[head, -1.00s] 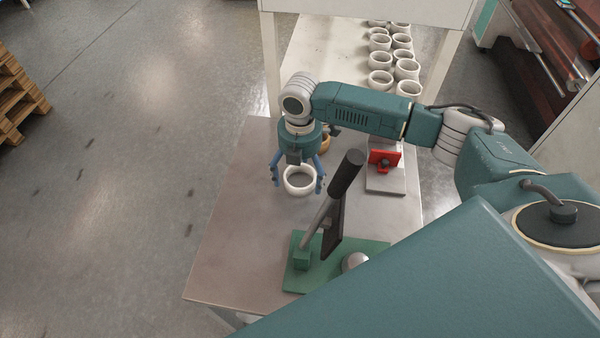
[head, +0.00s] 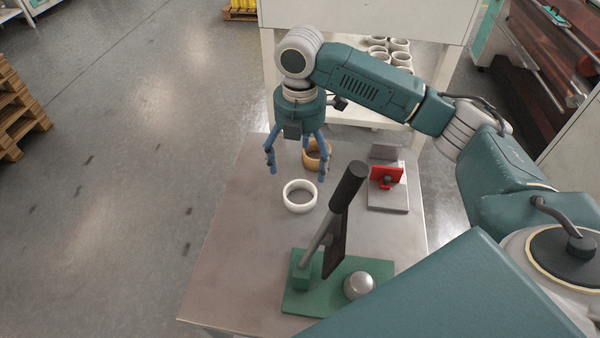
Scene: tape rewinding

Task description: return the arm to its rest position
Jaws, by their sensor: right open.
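My right gripper (head: 299,161) is open and empty, fingers pointing down, raised above the far part of the metal table (head: 235,250). A white ring-shaped roll (head: 300,196) lies on the table below and slightly nearer than the fingers, apart from them. A tan ring roll (head: 318,154) sits behind the gripper and is partly hidden by its right finger. My right arm reaches in from the right across the picture. My left gripper does not show.
A green-based lever device (head: 330,290) with a black handle stands at the table's front. A red fixture (head: 386,176) on a grey plate is at the right. White rolls (head: 379,55) stand on a shelf behind. Open floor (head: 130,220) lies to the left.

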